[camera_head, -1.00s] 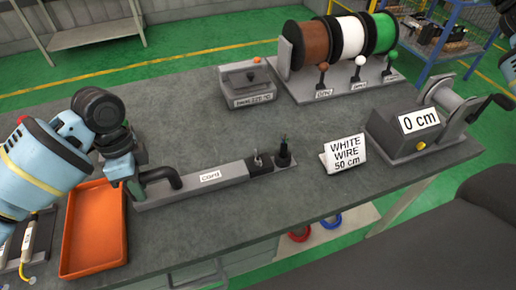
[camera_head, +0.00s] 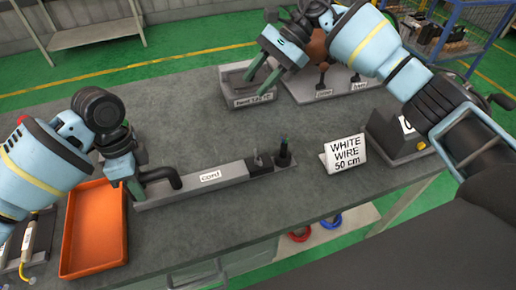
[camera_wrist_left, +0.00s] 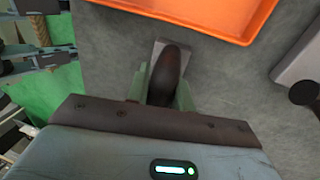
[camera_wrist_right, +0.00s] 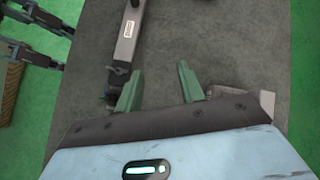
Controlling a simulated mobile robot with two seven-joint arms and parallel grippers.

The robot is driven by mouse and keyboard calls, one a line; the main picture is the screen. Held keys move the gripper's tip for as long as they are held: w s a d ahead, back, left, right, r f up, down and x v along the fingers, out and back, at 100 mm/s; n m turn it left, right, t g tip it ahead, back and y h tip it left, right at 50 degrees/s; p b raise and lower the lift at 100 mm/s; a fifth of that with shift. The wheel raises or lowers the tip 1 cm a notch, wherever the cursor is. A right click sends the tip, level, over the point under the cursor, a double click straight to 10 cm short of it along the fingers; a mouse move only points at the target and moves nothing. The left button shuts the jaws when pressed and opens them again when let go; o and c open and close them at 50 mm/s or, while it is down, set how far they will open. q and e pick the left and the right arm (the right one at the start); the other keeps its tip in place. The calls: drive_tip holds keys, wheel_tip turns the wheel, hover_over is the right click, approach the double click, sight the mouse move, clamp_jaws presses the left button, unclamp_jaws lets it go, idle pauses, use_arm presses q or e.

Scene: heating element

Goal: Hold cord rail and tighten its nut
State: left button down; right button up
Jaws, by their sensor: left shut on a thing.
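The grey cord rail (camera_head: 225,182), labelled "cord", lies on the workbench with a black bent handle (camera_head: 160,176) at its left end. Two dark upright posts, one green-tipped (camera_head: 283,155), stand at its right end; I cannot tell which part is the nut. My left gripper (camera_head: 134,182) is shut on the handle, whose dark rounded top (camera_wrist_left: 170,70) shows between its fingers in the left wrist view. My right gripper (camera_head: 265,74) is open and empty, above and behind the rail. The rail (camera_wrist_right: 127,48) also shows in the right wrist view, beyond the fingers (camera_wrist_right: 160,86).
An orange tray (camera_head: 93,262) lies left of the rail. A white-wire sign (camera_head: 343,157) and a grey winder box (camera_head: 390,135) stand to the right. A small labelled box (camera_head: 233,84) is at the back. Bench between rail and back box is clear.

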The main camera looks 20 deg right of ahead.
sight(258, 159)
drive_tip(key=s+a+f+n+g+h, duration=0.1)
drive_tip(key=s+f+n+h, duration=0.1)
drive_tip(key=s+f+n, duration=0.1)
drive_tip(key=s+a+f+n+g+h, duration=0.1)
drive_tip(key=s+f+n+h, duration=0.1)
drive_tip(key=f, duration=0.4)
drive_tip(key=s+a+f+n+g+h, duration=0.1)
drive_tip(key=s+f+n+h, duration=0.2)
drive_tip(key=s+f, duration=0.1)
drive_tip(key=shift+s+a+f+n, duration=0.1)
drive_tip(key=shift+a+f+n, duration=0.2)
drive_tip(key=shift+n, duration=0.1)
